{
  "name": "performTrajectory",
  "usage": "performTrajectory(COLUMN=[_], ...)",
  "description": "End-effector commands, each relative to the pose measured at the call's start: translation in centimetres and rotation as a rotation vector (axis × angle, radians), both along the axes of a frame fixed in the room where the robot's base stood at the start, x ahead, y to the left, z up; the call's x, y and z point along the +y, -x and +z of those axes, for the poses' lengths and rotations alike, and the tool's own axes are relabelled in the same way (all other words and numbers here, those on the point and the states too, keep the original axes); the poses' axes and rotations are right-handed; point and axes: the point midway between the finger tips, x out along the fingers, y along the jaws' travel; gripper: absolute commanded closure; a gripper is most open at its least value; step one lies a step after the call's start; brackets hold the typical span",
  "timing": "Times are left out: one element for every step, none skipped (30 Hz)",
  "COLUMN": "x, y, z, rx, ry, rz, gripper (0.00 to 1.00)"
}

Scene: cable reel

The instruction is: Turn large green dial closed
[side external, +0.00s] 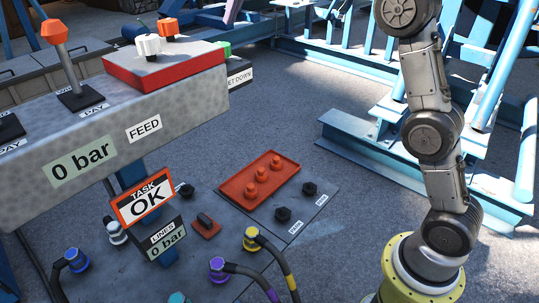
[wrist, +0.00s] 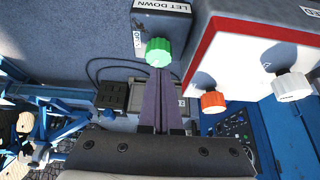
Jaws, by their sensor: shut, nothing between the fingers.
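The large green dial (wrist: 158,51) is a ribbed knob on the grey console face in the wrist view, beside the LET DOWN label (wrist: 161,7). In the side view only a sliver of the green dial (side external: 224,48) shows behind the red-edged panel. My gripper (wrist: 160,72) is shut, its purple fingers together and empty. Its tips point at the dial's lower edge in the wrist view. I cannot tell whether they touch it. A small marking plate by the dial is partly hidden and too small to read.
A white knob (side external: 147,45) and an orange knob (side external: 169,30) stand on the red-edged panel (side external: 190,66), right of the green dial in the wrist view. An orange-topped lever (side external: 54,32) stands on the console. The TASK sign (side external: 147,203) reads OK. Cables and connectors lie below.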

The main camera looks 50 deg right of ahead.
Motion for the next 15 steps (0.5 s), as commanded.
performTrajectory(x=[0.5,0.6,0.7,0.8,0.8,0.8,0.8,0.8,0.8,0.8,0.8,0.8,0.8,0.8,0.8], y=[0.0,0.0,0.0,0.0,0.1,0.1,0.1,0.1,0.1,0.1,0.2,0.2,0.2,0.1,0.1], z=[0.1,0.1,0.1,0.0,-0.1,-0.3,-0.5,-0.7,-1.1,-1.4,-1.7,-2.2,-2.6,-3.0,-3.5], rx=[0.000,0.000,0.000,0.001,0.003,0.003,0.003,0.003,0.004,0.003,0.005,0.004,0.004,0.004,0.004], ry=[0.000,0.001,0.001,0.001,0.001,0.001,0.001,0.001,0.001,0.001,0.001,0.001,0.001,0.001,0.001], rz=[0.002,0.002,0.000,0.000,0.000,0.000,0.000,0.000,0.000,0.000,0.000,0.000,0.000,0.000,0.000], gripper=[1.00,1.00,1.00,1.00,1.00,1.00,1.00,1.00,1.00,1.00,1.00,1.00,1.00,1.00,1.00])
